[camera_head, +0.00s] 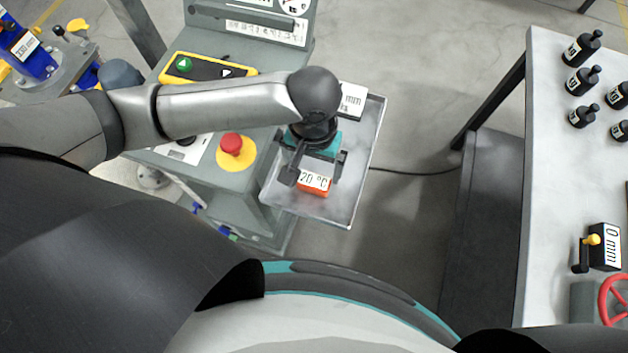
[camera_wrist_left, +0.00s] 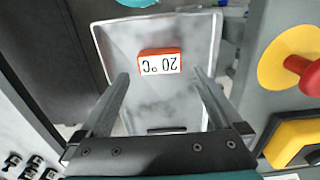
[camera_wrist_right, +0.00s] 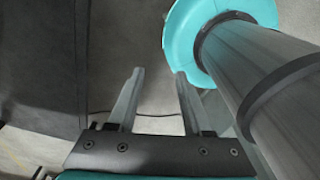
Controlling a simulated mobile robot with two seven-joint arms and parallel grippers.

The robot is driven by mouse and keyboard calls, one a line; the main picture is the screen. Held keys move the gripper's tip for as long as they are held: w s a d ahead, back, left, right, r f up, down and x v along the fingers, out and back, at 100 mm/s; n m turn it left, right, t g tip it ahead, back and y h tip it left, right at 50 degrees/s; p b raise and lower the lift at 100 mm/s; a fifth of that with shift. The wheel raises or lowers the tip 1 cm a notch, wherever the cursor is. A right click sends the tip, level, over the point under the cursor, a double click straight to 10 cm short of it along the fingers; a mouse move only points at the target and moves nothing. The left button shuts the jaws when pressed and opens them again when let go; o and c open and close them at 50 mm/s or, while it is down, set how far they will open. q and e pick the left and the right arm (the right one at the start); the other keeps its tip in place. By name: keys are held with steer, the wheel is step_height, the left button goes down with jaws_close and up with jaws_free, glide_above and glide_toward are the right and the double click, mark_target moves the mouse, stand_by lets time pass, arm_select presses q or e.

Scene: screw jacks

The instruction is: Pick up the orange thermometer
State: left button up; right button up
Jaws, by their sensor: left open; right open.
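The orange thermometer (camera_head: 314,184) lies in a grey metal tray (camera_head: 349,207), its white face reading "20 °C". In the left wrist view the thermometer (camera_wrist_left: 159,62) lies on the tray floor, ahead of the fingertips and between their lines. My left gripper (camera_head: 317,175) is open above the tray, with its fingers on either side of the thermometer as the head view sees it. The gap in height is hard to judge. My right gripper (camera_wrist_right: 158,75) is open and empty over the floor, beside a part of my own body. It is not visible in the head view.
A control box with a red emergency button (camera_head: 231,144) and a yellow button panel (camera_head: 205,69) stands left of the tray. A white "mm" block (camera_head: 352,101) is at the tray's far end.

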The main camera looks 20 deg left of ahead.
mark_target(314, 180)
arm_select(q)
step_height(314, 180, down, 2)
steer(key=shift+f, duration=0.1)
step_height(314, 180, down, 4)
steer(key=shift+f+b, duration=0.2)
steer(key=shift+b, duration=0.35)
arm_select(e)
steer(key=shift+w+f, duration=0.55)
steer(key=shift+w, duration=0.2)
arm_select(q)
steer(key=shift+w, duration=0.1)
steer(key=c, duration=1.3)
steer(key=shift+r, duration=0.1)
arm_select(e)
steer(key=shift+s, duration=0.15)
